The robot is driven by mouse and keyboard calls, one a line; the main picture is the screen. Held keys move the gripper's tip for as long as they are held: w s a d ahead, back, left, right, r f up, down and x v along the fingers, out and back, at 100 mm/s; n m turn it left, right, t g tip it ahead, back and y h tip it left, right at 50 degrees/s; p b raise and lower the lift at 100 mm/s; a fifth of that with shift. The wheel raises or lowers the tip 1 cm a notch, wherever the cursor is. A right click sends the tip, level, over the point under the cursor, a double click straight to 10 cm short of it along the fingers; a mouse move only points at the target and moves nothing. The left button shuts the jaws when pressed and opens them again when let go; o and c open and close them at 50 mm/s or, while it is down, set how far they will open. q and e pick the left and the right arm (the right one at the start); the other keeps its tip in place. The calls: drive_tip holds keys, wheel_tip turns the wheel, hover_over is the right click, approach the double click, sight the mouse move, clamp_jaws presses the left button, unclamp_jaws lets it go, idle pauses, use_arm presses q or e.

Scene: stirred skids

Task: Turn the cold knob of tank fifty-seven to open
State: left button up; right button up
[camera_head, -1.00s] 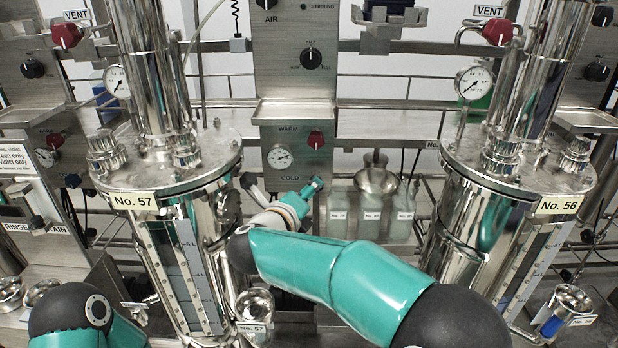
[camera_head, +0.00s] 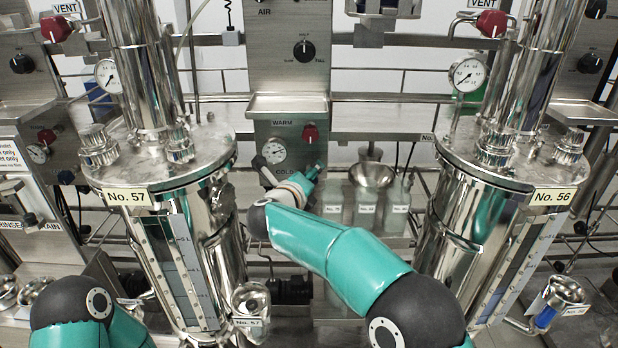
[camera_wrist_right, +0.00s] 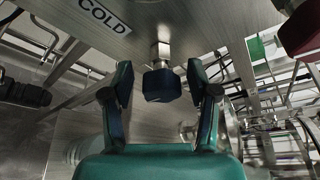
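Tank No. 57 (camera_head: 190,240) is the steel vessel on the left in the head view. To its right, a steel panel (camera_head: 286,95) carries a gauge, a red WARM knob (camera_head: 310,132) and a COLD label. In the right wrist view, the dark blue cold knob (camera_wrist_right: 161,85) hangs on a short metal stem beside the COLD label (camera_wrist_right: 104,16). My right gripper (camera_wrist_right: 160,88) is open, with one finger on each side of this knob and visible gaps between. In the head view my right arm hides the cold knob. My left gripper is out of view.
Tank No. 56 (camera_head: 455,240) stands on the right. Several bottles and a funnel (camera_head: 372,174) stand just right of my right gripper. The red WARM knob also shows at the upper right of the right wrist view (camera_wrist_right: 300,28).

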clamp_jaws()
drive_tip(key=shift+a, duration=0.1)
drive_tip(key=shift+f+n+t+h+p, duration=0.15)
drive_tip(key=shift+n+t+h+p, duration=0.3)
drive_tip(key=shift+n+p, duration=0.55)
drive_tip(key=shift+a+f+n+t+h, duration=0.1)
drive_tip(key=shift+n+t+h, duration=0.2)
drive_tip(key=shift+n, duration=0.65)
drive_tip(key=shift+f+n+t+h, duration=0.15)
drive_tip(key=shift+n+t, duration=0.1)
drive_tip(key=shift+n, duration=0.7)
drive_tip(key=shift+s, duration=0.1)
drive_tip(key=shift+o, duration=0.8)
unclamp_jaws()
drive_tip(key=shift+r, duration=0.15)
drive_tip(key=shift+r, duration=0.1)
